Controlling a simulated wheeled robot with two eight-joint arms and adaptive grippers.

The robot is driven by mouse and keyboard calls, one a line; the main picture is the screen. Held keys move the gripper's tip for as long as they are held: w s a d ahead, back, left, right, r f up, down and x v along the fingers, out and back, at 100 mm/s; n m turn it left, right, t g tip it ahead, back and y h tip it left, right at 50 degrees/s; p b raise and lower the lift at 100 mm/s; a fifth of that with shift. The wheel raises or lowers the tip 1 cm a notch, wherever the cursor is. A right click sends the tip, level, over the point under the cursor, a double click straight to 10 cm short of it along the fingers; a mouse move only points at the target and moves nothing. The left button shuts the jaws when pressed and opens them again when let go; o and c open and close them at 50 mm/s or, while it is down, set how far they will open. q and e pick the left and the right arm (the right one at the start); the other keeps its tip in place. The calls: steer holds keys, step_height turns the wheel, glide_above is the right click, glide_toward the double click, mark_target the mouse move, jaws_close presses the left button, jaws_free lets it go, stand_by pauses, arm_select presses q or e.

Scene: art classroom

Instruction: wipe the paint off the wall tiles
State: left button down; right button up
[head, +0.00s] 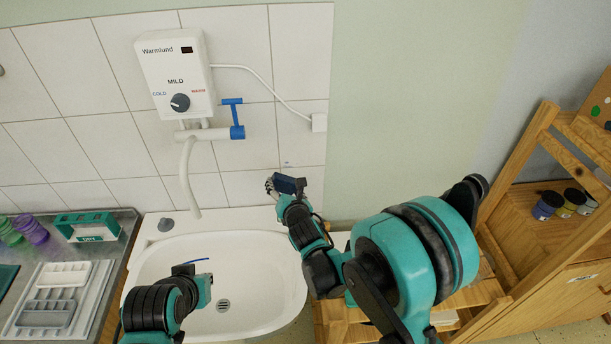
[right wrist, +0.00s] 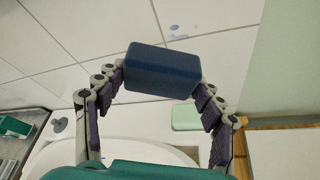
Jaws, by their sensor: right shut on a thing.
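My right gripper (head: 285,186) is shut on a dark blue block, like a sponge (head: 290,184). The block also shows in the right wrist view (right wrist: 162,70), held between both fingers. It is in front of the white wall tiles (head: 251,149) above the sink's right side; I cannot tell whether it touches them. Small pale blue paint spots (right wrist: 177,32) show on a tile beyond the block in the right wrist view. A faint spot shows in the head view (head: 287,163), just above the block. My left gripper (head: 196,280) is over the sink; its jaw opening is unclear.
A white sink (head: 245,250) stands below, with a blue streak (head: 198,260) inside. A water heater (head: 177,75) with a blue-handled tap (head: 236,118) is on the wall. A pale green piece (right wrist: 187,117) lies near the sink. A wooden shelf (head: 530,215) stands right; a tray counter (head: 110,250) left.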

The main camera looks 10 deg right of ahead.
mark_target(282, 164)
steer(key=shift+d+r, duration=0.1)
steer(key=shift+d, duration=0.05)
steer(key=shift+w+d, duration=0.15)
steer(key=shift+w, duration=0.05)
arm_select(q)
steer(key=shift+w+d+r+p, duration=0.25)
steer(key=shift+d+r+p, duration=0.25)
steer(key=shift+r, duration=0.25)
arm_select(e)
steer(key=w, duration=0.5)
steer(key=shift+w, duration=0.25)
arm_select(q)
steer(key=shift+f, duration=0.15)
arm_select(e)
steer(key=shift+w, duration=1)
steer(key=shift+s+d+b, duration=0.15)
steer(key=shift+d+b, duration=0.3)
steer(key=shift+d, duration=1.5)
arm_select(q)
steer(key=shift+s+f+b, duration=0.1)
steer(key=shift+f+b, duration=0.35)
steer(key=shift+f, duration=0.35)
arm_select(e)
steer(key=shift+w+a, duration=0.15)
steer(key=shift+a, duration=0.85)
steer(key=shift+w+a, duration=0.1)
steer(key=shift+a, duration=0.85)
